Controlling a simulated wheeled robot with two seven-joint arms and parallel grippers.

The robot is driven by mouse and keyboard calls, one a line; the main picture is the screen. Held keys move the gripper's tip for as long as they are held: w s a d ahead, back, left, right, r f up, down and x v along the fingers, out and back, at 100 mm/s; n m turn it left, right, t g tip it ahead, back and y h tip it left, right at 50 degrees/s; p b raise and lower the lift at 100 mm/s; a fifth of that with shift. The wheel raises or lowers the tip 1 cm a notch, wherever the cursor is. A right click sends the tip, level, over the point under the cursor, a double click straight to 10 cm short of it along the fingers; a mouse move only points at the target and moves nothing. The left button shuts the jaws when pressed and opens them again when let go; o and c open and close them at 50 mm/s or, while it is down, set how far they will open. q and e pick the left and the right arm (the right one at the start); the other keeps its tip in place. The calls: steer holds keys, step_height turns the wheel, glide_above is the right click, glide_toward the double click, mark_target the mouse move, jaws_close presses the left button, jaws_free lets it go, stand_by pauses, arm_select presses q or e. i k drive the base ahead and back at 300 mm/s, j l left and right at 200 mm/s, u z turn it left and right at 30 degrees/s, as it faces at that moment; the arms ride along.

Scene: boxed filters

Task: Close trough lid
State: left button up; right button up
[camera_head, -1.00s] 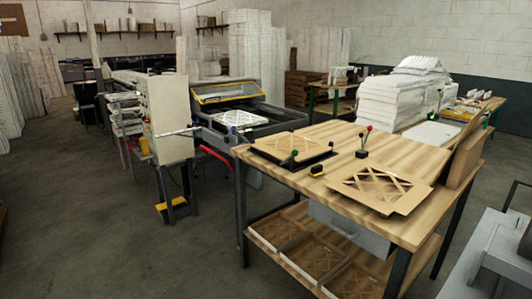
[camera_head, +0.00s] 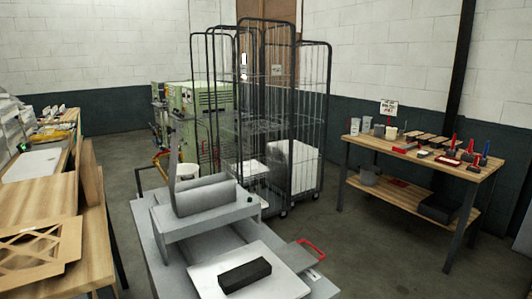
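I cannot pick out a trough lid for certain in this view. A grey machine (camera_head: 165,240) stands in the front middle. A thin grey panel (camera_head: 173,160) stands upright on it, beside a grey rounded block (camera_head: 205,197). A white plate (camera_head: 280,278) lies on its near part, with a black block (camera_head: 244,274) on top. A red handle (camera_head: 313,247) sticks out at its right side. Neither of my grippers is in view.
A wooden workbench (camera_head: 35,205) with a cardboard frame (camera_head: 40,250) is at the left. Tall wire cage trolleys (camera_head: 262,100) stand behind the grey machine, near green machinery (camera_head: 200,110). A wooden tool table (camera_head: 425,150) is at the right. Floor (camera_head: 365,235) is clear between.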

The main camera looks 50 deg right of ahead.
mark_target(175, 131)
steer(key=z, duration=2)
steer(key=i+j+z, duration=0.1)
steer(key=j+z, duration=0.6)
steer(key=z, duration=0.15)
steer(key=j+z, duration=0.4)
